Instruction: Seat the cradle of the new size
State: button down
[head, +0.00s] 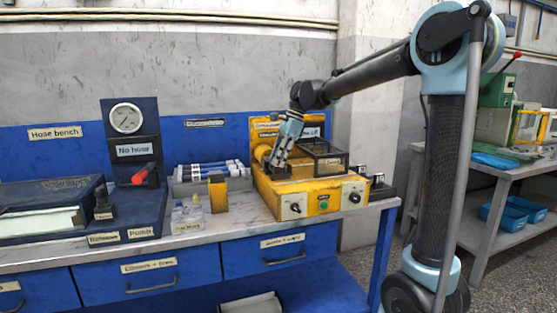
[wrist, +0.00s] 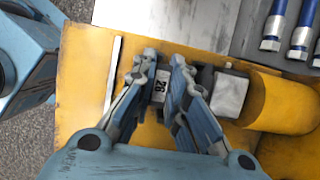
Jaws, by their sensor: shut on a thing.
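My gripper (head: 279,160) is at the left part of the yellow machine (head: 318,191) on the bench in the head view. In the wrist view my gripper (wrist: 164,66) is shut on a small dark cradle with a white number label (wrist: 163,82), which seems to read 28. The fingers hide much of the cradle. To its right in the wrist view are a grey metal block (wrist: 230,94) and a rounded yellow housing (wrist: 280,100). I cannot tell whether the cradle touches the machine bed below it.
A dark-framed clear cover (head: 324,158) stands on the machine, right of my gripper. Blue-ended hoses (head: 212,168) lie behind and left. A yellow block (head: 217,193) stands left of the machine. A gauge stand (head: 127,118) is farther left. The bench front (head: 215,239) is clear.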

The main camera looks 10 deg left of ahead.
jog(key=shift+f, duration=0.95)
dwell(0.3)
jog(key=c, duration=1.5)
grip_release()
jog(key=shift+r, duration=0.1)
jog(key=v, duration=1.1)
jog(key=shift+w+d+r, duration=0.1)
jog(key=shift+w+r, duration=0.05)
jog(key=shift+r, duration=0.25)
